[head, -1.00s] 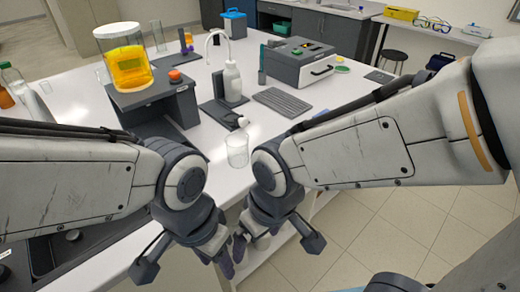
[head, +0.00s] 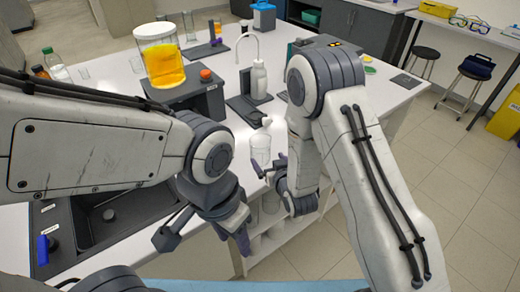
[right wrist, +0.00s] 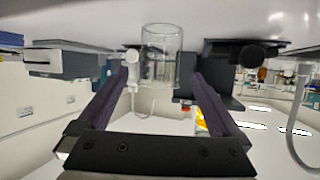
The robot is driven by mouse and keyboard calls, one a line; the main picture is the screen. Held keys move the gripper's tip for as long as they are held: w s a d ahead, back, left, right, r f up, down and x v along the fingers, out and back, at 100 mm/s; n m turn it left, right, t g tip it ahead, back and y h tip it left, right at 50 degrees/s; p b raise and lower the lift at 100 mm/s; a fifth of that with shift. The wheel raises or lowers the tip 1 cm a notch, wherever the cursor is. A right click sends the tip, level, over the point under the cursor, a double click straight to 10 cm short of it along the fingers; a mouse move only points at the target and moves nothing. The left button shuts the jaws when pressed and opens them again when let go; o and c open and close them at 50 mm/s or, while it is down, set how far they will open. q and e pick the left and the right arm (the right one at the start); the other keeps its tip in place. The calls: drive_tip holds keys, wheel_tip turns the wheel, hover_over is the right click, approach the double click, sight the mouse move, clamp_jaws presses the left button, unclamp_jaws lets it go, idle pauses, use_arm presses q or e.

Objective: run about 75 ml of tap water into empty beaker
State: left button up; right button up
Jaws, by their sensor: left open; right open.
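The empty clear glass beaker (head: 263,149) stands on the white bench near its front edge. In the right wrist view the beaker (right wrist: 160,58) appears between the spread finger ends. My right gripper (head: 270,169) is open at the beaker's near side; contact cannot be told. Its dark fingers also show apart in the right wrist view (right wrist: 158,85). My left gripper (head: 234,234) is open and empty, low in front of the bench edge. A black sink (head: 140,205) is at the lower left, partly hidden by my left arm. A blue handle (head: 42,250) stands beside it.
A jar of orange liquid (head: 165,62) stands on a dark block left of the beaker. A white bottle (head: 259,78) stands behind the beaker, near a curved white tube (head: 250,38). Open floor lies to the right.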

sight(264, 155)
drive_tip(key=p+x, duration=0.1)
drive_tip(key=x, duration=0.3)
drive_tip(key=p+x, duration=0.2)
drive_tip(key=x, duration=0.2)
drive_tip(key=shift+w+a, duration=0.2)
drive_tip(key=shift+w, duration=0.1)
drive_tip(key=shift+w+a+f, duration=0.1)
drive_tip(key=shift+w+f, duration=0.15)
drive_tip(key=c, duration=1.2)
drive_tip(key=shift+o, duration=0.2)
drive_tip(key=shift+r, duration=0.1)
